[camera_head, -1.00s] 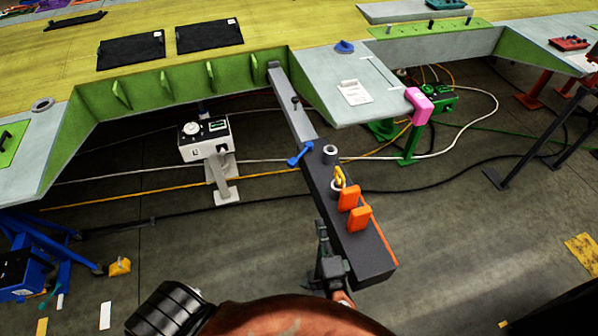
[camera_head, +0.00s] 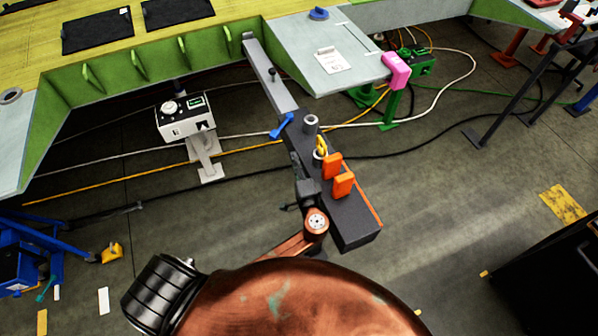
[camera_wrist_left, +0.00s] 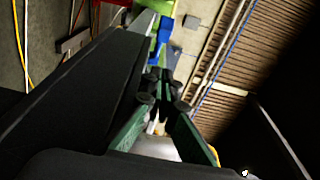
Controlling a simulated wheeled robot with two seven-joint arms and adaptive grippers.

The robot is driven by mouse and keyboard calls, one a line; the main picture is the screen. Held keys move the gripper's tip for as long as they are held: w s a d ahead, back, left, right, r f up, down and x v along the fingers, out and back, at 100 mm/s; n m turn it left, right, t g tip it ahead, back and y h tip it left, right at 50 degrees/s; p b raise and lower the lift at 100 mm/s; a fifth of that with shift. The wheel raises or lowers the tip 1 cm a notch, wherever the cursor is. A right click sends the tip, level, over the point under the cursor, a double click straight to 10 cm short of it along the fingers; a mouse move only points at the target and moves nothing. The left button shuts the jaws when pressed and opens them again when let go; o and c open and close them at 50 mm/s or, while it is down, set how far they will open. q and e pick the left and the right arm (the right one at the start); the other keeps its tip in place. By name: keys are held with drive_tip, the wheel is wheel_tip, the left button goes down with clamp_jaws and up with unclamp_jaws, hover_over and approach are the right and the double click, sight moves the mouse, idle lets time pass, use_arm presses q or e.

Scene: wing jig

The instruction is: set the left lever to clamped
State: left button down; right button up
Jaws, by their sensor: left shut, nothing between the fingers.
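A blue lever (camera_head: 281,125) sticks out from the left side of the dark beam fixture (camera_head: 352,222), tilted up to the right. It appears to be the blue piece (camera_wrist_left: 165,28) ahead of the fingers in the left wrist view. Two orange blocks (camera_head: 332,165) (camera_head: 343,185) stand on the beam beside a yellow ring (camera_head: 321,146). My left gripper (camera_head: 296,160) is shut and empty along the beam's left side, just below the blue lever and apart from it. Its fingers (camera_wrist_left: 162,98) point toward the blue piece. My right gripper is out of view.
The light grey arm of the fixture (camera_head: 268,72) reaches up to the yellow-green wing (camera_head: 60,50). A white instrument box (camera_head: 186,118) stands to the left. A pink block (camera_head: 396,70) is at the right. Cables cross the floor.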

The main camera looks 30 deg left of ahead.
sight(279, 135)
use_arm(q)
drive_tip(key=w+a, duration=0.1)
drive_tip(key=a, duration=0.1)
drive_tip(key=w+a+p, duration=0.1)
drive_tip(key=a, duration=0.2)
drive_tip(key=w+a, duration=0.2)
drive_tip(key=shift+a, duration=0.2)
drive_tip(key=shift+w, duration=0.1)
